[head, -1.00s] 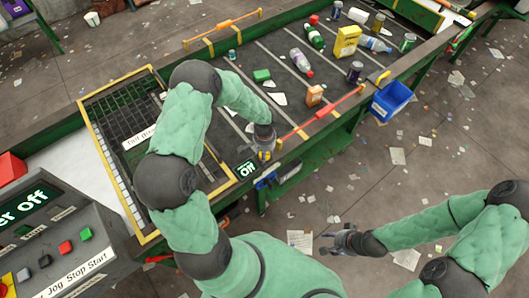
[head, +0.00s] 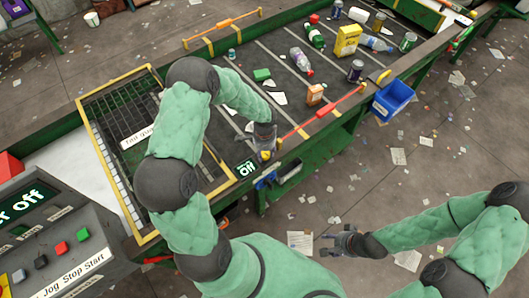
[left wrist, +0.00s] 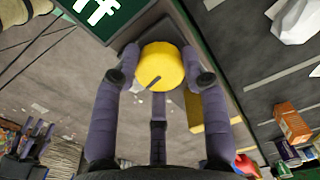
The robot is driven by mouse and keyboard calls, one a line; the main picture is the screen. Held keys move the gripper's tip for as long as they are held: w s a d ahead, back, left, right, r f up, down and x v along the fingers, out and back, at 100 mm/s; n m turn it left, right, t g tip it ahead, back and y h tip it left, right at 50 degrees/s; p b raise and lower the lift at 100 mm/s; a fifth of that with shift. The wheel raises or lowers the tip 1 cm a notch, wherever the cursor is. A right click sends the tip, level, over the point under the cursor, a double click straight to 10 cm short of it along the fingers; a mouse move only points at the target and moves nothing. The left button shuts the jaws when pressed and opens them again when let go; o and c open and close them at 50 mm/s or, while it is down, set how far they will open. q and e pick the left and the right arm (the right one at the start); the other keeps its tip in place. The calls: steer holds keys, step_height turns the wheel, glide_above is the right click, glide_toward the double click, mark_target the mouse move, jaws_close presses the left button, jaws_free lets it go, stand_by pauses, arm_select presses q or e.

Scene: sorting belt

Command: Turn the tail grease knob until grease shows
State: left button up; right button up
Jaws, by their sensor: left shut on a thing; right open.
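The grease knob (left wrist: 160,66) is a round yellow knob with a dark line on its face, in the middle of the left wrist view. My left gripper (left wrist: 160,80) is shut on it, with fingers on both sides and one below. In the head view my left gripper (head: 265,152) is at the belt's near edge, beside the small green "Off" display (head: 246,168), and hides most of the knob. No grease can be made out. My right gripper (head: 334,243) is open and empty over the floor at the lower right.
The belt (head: 265,62) carries bottles, cans, cartons and scraps. A yellow-framed mesh guard (head: 115,115) covers the tail end. A control console (head: 60,245) stands at lower left. A blue bin (head: 392,98) stands on the littered floor.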

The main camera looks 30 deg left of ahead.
mark_target(265, 153)
arm_select(q)
steer(key=shift+m, duration=0.6)
steer(key=o, duration=1.2)
steer(key=shift+c, duration=0.2)
step_height(265, 153, up, 12)
